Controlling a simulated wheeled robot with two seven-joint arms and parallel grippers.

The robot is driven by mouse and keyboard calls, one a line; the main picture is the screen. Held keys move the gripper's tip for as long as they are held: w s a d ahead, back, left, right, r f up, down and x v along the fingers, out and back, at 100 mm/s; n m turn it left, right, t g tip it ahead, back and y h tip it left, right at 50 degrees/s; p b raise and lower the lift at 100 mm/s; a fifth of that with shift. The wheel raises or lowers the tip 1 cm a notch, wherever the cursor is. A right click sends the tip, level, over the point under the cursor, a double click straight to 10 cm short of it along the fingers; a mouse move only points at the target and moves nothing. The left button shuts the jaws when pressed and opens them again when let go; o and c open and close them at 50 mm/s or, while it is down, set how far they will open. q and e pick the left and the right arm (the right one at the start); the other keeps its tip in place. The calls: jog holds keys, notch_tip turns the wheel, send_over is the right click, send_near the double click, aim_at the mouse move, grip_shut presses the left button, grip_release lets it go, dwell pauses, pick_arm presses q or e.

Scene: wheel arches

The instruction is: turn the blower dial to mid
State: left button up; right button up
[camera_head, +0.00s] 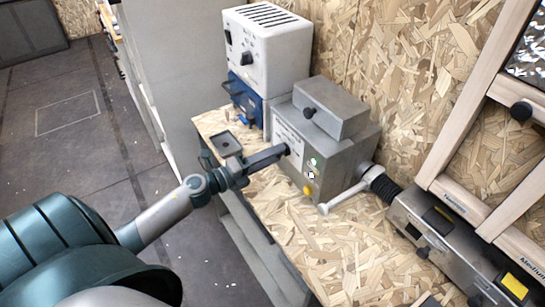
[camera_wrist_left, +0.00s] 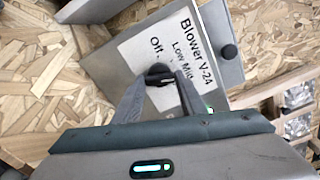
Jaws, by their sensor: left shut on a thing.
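The blower (camera_head: 335,135) is a grey metal box on the wooden bench. Its white label reads "Blower V-24", "Off", "Low" and "Mid" in the left wrist view, where the blower's front panel (camera_wrist_left: 127,50) is tilted. The black blower dial (camera_wrist_left: 158,74) sits below the lettering, between my fingers. My left gripper (camera_head: 284,150) reaches the front panel from the left and is shut on the dial; its fingers (camera_wrist_left: 157,88) show on both sides of it. The fingers cover part of the scale, and I cannot tell which mark the dial points to. My right gripper is not in view.
A small dark tray (camera_head: 226,143) lies left. A lever handle (camera_head: 340,200) and black hose (camera_head: 384,186) are at the right. The front bench top (camera_head: 320,245) is clear.

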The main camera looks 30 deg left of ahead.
pick_arm(q)
jog(key=shift+m, duration=0.3)
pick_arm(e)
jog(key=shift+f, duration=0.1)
pick_arm(q)
jog(key=o, duration=1.1)
jog(key=shift+c, duration=0.2)
jog(key=shift+s, duration=0.2)
jog(key=b+v, duration=0.5)
jog(key=v, duration=1.2)
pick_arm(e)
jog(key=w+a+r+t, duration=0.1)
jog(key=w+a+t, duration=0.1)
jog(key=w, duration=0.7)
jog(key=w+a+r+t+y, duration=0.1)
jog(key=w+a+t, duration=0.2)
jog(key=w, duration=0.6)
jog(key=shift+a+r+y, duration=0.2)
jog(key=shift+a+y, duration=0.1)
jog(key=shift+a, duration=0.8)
pick_arm(q)
jog(key=shift+a+f, duration=0.15)
